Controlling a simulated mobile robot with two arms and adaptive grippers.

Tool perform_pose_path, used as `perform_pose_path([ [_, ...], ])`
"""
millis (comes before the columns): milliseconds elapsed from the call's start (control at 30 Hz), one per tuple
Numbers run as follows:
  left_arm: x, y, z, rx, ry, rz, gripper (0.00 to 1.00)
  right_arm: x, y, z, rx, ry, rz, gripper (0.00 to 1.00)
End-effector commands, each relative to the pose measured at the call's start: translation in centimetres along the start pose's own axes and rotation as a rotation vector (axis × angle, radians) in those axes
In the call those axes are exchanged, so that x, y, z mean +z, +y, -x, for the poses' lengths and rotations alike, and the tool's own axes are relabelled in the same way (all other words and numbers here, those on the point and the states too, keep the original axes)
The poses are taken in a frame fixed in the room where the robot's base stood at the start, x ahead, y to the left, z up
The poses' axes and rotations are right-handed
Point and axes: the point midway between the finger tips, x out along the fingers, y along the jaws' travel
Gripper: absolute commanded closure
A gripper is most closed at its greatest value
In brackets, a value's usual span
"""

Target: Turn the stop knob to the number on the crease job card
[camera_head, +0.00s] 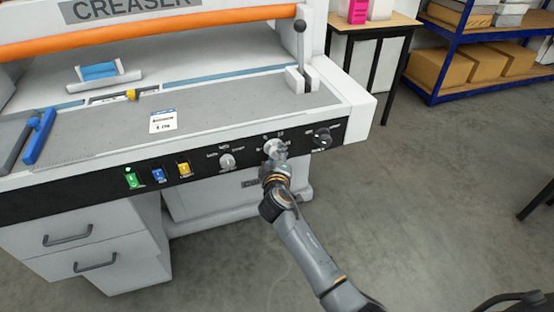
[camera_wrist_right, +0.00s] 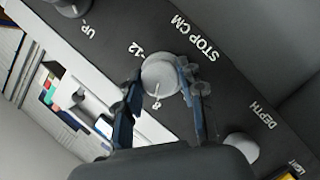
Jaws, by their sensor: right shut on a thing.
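The stop knob (camera_wrist_right: 160,72) is a round light-grey knob on the creaser's black front panel, beside the printed words STOP CM. A pale line on it points towards the printed 8; a 12 shows on another side. My right gripper (camera_head: 274,153) is shut on this knob, one finger on each side in the wrist view. In the head view the knob (camera_head: 274,145) is partly hidden by the gripper. The crease job card (camera_head: 163,121) lies flat on the grey bed; its number is too small to read surely. My left gripper is not in view.
On the panel are green (camera_head: 132,178), blue (camera_head: 158,174) and yellow (camera_head: 183,169) switches, a depth knob (camera_head: 227,160) and a dark knob (camera_head: 322,138). A lever (camera_head: 300,45) stands at the bed's right end. Floor to the right is open before the blue shelving (camera_head: 435,85).

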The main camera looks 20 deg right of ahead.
Motion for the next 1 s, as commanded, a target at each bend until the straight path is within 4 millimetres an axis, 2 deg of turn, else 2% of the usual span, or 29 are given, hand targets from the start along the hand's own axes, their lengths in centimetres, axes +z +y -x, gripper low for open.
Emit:
perform_pose_path([
  [633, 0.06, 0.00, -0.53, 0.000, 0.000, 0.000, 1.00, -0.06, -0.05, 0.02, 0.018, 0.001, 0.046, 0.93],
  [667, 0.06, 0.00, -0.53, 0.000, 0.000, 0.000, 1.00, -0.06, -0.05, 0.02, 0.018, 0.001, 0.045, 0.58],
  [733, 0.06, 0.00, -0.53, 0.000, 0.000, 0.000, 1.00, -0.06, -0.05, 0.02, 0.018, 0.001, 0.045, 0.43],
  [767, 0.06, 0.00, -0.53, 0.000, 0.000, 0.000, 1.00, -0.05, -0.05, 0.02, 0.018, 0.001, 0.045, 0.39],
  [1000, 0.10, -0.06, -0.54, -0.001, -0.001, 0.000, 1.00, -0.03, -0.04, 0.01, 0.018, 0.000, 0.045, 0.39],
])
